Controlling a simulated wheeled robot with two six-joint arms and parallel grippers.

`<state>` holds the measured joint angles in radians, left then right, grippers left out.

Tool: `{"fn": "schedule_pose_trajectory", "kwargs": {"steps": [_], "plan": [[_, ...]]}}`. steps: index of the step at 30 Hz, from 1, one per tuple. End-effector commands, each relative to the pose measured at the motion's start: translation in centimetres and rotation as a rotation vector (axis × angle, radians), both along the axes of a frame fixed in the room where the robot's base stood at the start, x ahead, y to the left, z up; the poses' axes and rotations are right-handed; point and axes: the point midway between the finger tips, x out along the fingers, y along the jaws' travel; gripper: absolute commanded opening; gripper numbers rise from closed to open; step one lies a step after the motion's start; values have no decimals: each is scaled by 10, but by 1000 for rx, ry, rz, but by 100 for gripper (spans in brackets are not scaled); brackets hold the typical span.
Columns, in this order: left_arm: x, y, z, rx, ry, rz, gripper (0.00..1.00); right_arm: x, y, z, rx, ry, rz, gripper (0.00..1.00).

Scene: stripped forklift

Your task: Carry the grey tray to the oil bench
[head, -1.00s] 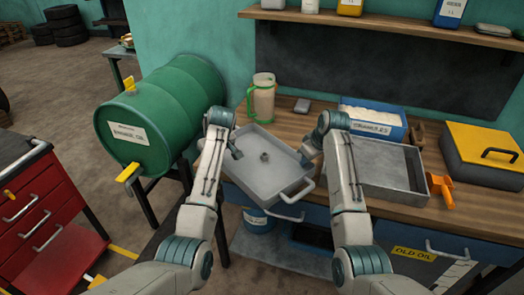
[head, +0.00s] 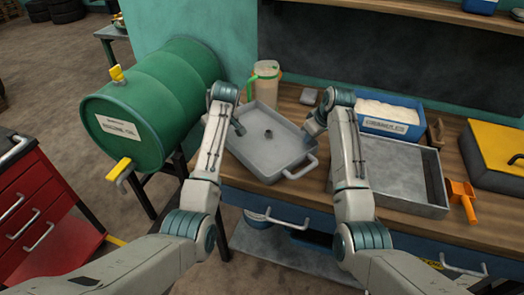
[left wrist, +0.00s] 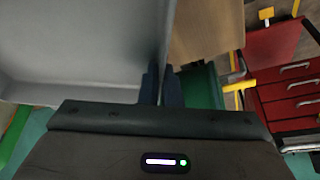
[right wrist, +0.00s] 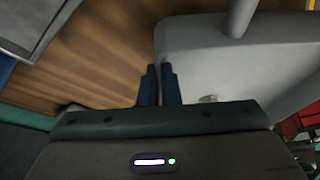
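My right gripper (head: 307,132) is shut on the opposite wall, also between the fingers in the right wrist view (right wrist: 159,85). The tray's looped handle (head: 301,168) faces me. The tray looks about level.
A green drum (head: 150,105) with yellow taps lies left of the bench. A jug (head: 264,85) stands behind the tray. A second metal tray (head: 400,185), a blue bin (head: 392,118), an orange scoop (head: 462,198) and a yellow-lidded box (head: 497,145) occupy the right. A red cabinet (head: 35,200) stands at left.

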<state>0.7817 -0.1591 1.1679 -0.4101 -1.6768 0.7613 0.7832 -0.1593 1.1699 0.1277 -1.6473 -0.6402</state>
Motion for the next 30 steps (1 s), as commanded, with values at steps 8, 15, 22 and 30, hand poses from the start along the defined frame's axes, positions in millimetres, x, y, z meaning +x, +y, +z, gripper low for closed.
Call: {"fn": "schedule_pose_trajectory", "kwargs": {"steps": [8, 15, 22, 30], "plan": [[0, 0, -1, 0, -1, 0, 0, 0, 0, -1, 1, -2, 0, 0], [0, 0, -9, 0, -1, 0, 0, 0, 0, -9, 1, -2, 0, 0], [0, 0, -22, 0, -1, 0, 0, 0, 0, -22, 1, -2, 0, 0], [0, 0, -37, 0, -1, 0, 0, 0, 0, -37, 1, -2, 0, 0]]}}
